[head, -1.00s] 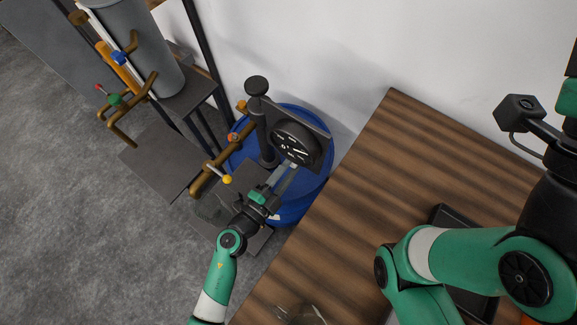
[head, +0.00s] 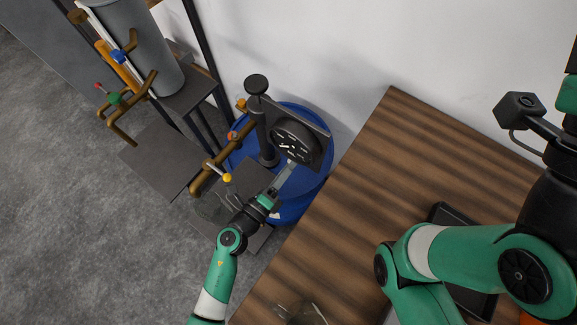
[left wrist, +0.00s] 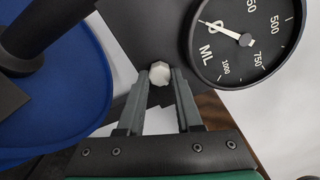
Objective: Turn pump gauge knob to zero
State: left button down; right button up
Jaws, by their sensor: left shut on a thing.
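The pump gauge (head: 296,142) is a round black dial with white marks, mounted by a black post above a blue drum. In the left wrist view the gauge (left wrist: 235,60) reads in ML, and its white needle points up and left, close to the 0 mark. The pale faceted knob (left wrist: 160,72) sits below and left of the dial. My left gripper (left wrist: 162,82) is shut on the knob, one grey finger on each side. In the head view my left gripper (head: 284,177) reaches up to the gauge's lower edge. My right gripper is not in view.
A wooden table (head: 370,165) fills the right, with a black tray (head: 440,212) partly behind my right arm. Grey floor is open at left.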

pick_arm(q)
jog(key=shift+m, duration=1.6)
jog(key=c, duration=0.6)
grip_release()
jog(key=p+v, duration=0.2)
jog(key=v, duration=0.9)
jog(key=shift+s+a, duration=0.2)
jog(key=shift+s, duration=0.05)
